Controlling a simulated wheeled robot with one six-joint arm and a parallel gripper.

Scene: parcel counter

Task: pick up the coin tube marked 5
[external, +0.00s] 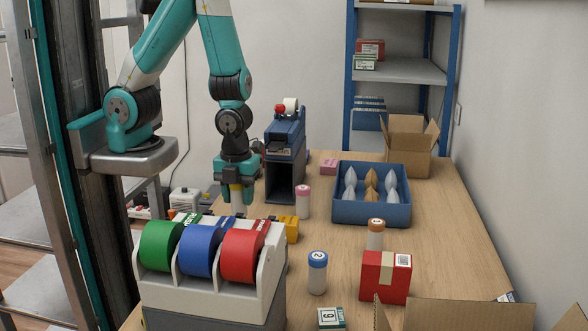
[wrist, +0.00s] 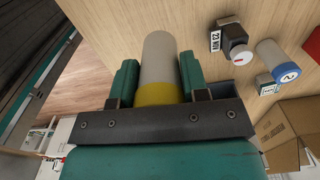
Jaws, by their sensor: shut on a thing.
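My gripper (external: 237,197) is shut on a pale coin tube with a yellow cap (wrist: 158,62), which stands between the two teal fingers in the wrist view. In the external view the tube (external: 237,207) shows between the fingers, behind the tape dispenser. Its number is not visible, and I cannot tell whether its lower end touches the counter. Other coin tubes stand apart: one with a pink cap (external: 303,203), one with a blue cap marked 2 (external: 317,274), and one with an orange cap (external: 375,236).
A dispenser with green, blue and red tape rolls (external: 199,252) stands in front of my gripper. A dark blue machine (external: 286,165) is close to its right. A blue crate (external: 372,215), red box (external: 385,280) and open carton (external: 407,150) stand further right. Some counter between is clear.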

